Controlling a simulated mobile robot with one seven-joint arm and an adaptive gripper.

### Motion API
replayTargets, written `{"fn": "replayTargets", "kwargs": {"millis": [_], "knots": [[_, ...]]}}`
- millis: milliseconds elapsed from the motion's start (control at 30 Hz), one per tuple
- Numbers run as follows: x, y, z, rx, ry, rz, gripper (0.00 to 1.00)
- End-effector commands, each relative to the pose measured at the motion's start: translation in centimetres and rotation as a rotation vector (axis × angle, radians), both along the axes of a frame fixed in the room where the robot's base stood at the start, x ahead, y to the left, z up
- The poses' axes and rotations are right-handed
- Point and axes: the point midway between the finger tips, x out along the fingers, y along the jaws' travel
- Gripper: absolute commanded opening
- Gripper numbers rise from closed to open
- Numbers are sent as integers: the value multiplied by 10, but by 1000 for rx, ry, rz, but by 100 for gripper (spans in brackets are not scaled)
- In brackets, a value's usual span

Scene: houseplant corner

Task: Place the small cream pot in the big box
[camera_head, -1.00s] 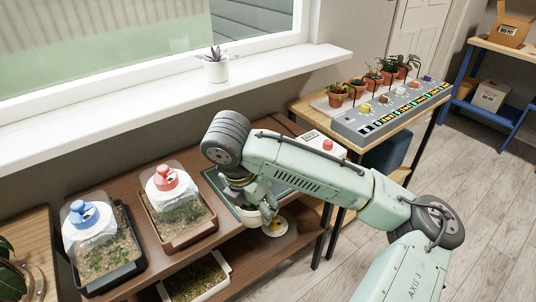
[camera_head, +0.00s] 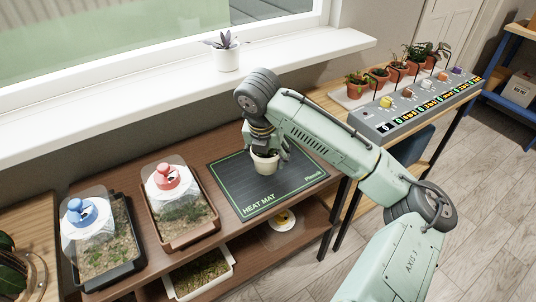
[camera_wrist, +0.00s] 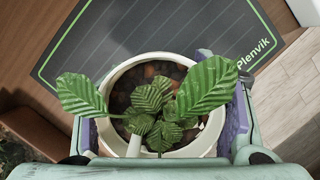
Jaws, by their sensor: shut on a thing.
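The small cream pot (camera_head: 264,164) is held in my gripper (camera_head: 266,154), above the dark heat mat (camera_head: 295,187). In the wrist view the cream pot (camera_wrist: 111,78) shows from above, with dark soil, bark bits and a plant with striped green leaves. The fingers of my gripper (camera_wrist: 163,120) are shut on opposite sides of it. The pot's gap above the mat is hard to judge. A pale box (camera_head: 524,90) sits on the blue shelf at the right edge, partly cut off. I cannot tell whether it is the big box.
Two domed trays, blue-knobbed (camera_head: 84,217) and red-knobbed (camera_head: 168,183), stand left of the mat. A white pot (camera_head: 226,59) stands on the sill. A grey control unit (camera_head: 410,112) with terracotta pots behind it fills the right bench. Floor (camera_head: 480,190) is clear at right.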

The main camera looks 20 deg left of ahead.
Motion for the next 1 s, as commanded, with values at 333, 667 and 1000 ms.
{"fn": "replayTargets", "kwargs": {"millis": [333,667,1000], "knots": [[24,8,-15,-1,3,-1,20],[24,8,-37,0,0,-1,20],[24,8,-41,-1,1,-1,66]]}}
